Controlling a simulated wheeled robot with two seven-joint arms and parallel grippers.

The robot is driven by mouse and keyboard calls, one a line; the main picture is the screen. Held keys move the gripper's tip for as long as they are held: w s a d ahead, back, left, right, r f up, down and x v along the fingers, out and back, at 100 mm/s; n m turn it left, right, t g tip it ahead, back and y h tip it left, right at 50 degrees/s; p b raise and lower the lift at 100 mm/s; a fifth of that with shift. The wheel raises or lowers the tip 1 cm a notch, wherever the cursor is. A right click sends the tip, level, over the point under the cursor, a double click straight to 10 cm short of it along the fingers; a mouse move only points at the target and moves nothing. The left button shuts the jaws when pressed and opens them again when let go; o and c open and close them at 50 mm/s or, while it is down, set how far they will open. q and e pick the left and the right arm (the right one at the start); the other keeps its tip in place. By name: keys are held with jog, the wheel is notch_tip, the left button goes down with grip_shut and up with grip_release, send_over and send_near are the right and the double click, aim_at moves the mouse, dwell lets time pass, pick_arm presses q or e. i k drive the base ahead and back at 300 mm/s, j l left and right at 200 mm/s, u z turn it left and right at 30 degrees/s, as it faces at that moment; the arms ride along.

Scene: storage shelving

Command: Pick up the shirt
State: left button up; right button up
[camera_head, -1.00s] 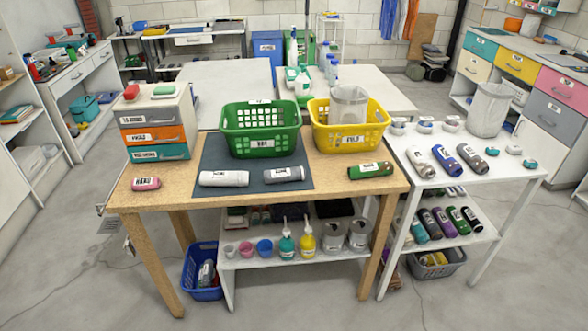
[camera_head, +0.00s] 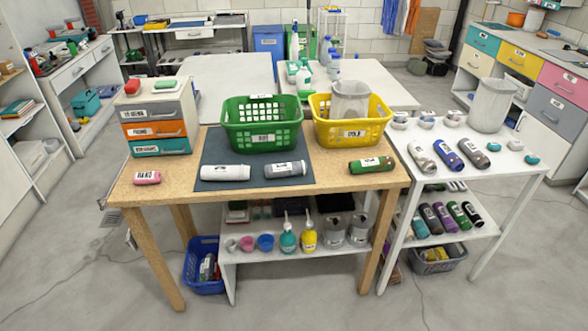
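Several rolled cloth bundles with white labels lie on the wooden table (camera_head: 335,185); the label text is too small to read surely, so I cannot tell which is the shirt. A pink roll (camera_head: 147,178) lies at the left. A white roll (camera_head: 224,172) and a grey roll (camera_head: 287,169) lie on the dark mat (camera_head: 255,186). A green roll (camera_head: 371,165) lies at the right. More rolls, such as a blue one (camera_head: 447,155), lie on the white side table (camera_head: 500,178). Neither of my grippers is in view.
A green basket (camera_head: 263,139) and a yellow basket (camera_head: 353,132) stand at the table's back. A drawer unit (camera_head: 158,130) stands at the back left. Blue (camera_head: 204,283) and grey (camera_head: 437,265) baskets are below. The floor in front is clear.

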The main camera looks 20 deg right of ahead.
aim_at(385, 163)
jog(key=i+l, duration=0.15)
jog(key=l, duration=0.25)
jog(key=i+l, duration=0.1)
jog(key=l, duration=0.3)
jog(key=i+l+z, duration=0.1)
jog(key=l, duration=0.25)
jog(key=i+l, duration=0.2)
jog(key=l, duration=0.2)
jog(key=i+l, duration=0.15)
jog(key=l, duration=0.2)
jog(key=i+l+z, duration=0.1)
jog(key=l, duration=0.3)
jog(key=i+l, duration=0.2)
jog(key=l, duration=0.15)
